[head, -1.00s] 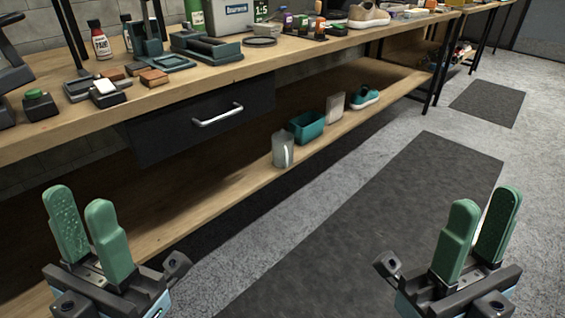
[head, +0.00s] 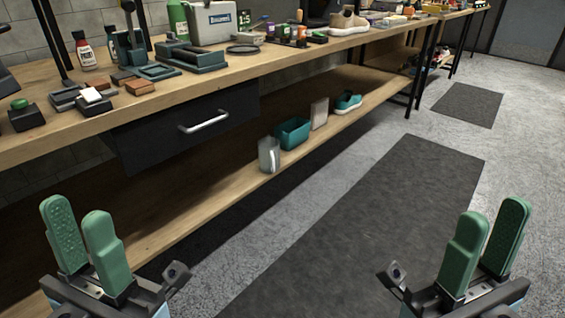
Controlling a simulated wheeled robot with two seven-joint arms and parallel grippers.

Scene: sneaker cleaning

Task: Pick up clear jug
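The clear jug (head: 269,155) stands upright on the lower wooden shelf of the workbench, near its front edge, in the middle of the head view. It looks greyish and see-through, with a handle on its right side. My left gripper (head: 82,236) is at the lower left, its green fingers apart with nothing between them. My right gripper (head: 482,246) is at the lower right, its green fingers also apart and empty. Both are well away from the jug.
A teal bin (head: 293,133), a pale upright block (head: 319,114) and a teal shoe (head: 348,102) stand right of the jug on the lower shelf (head: 215,187). Above are the drawer (head: 190,125) and cluttered benchtop. Dark mats (head: 385,210) lie on the open floor.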

